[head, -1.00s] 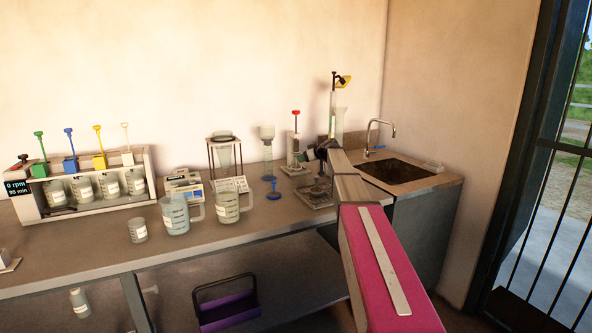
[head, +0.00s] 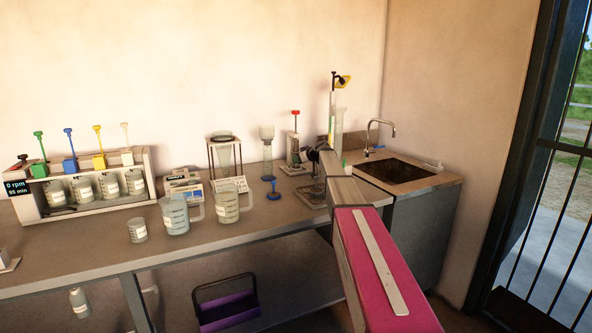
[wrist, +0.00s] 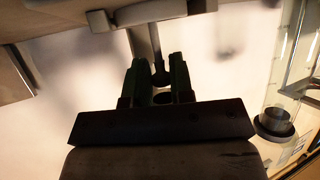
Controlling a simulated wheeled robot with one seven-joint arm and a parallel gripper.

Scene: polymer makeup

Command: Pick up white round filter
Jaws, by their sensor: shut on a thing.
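My gripper (wrist: 160,85) shows in the wrist view with its two dark green fingers close together. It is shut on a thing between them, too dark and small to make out. A thin rod (wrist: 156,45) with a dark end shows at the fingertips. In the head view my gripper is mostly hidden by my own arm, above the right end of the bench. I cannot make out a white round filter in either view. A low metal stand (head: 311,195) is on the bench just left of my arm.
A clear cylinder with a blue base (head: 267,158), a red-topped device (head: 294,150) and a blue stand (head: 273,190) are close by on the bench (head: 110,262). Jugs (head: 175,214) stand further left. A sink (head: 396,172) is right of my arm.

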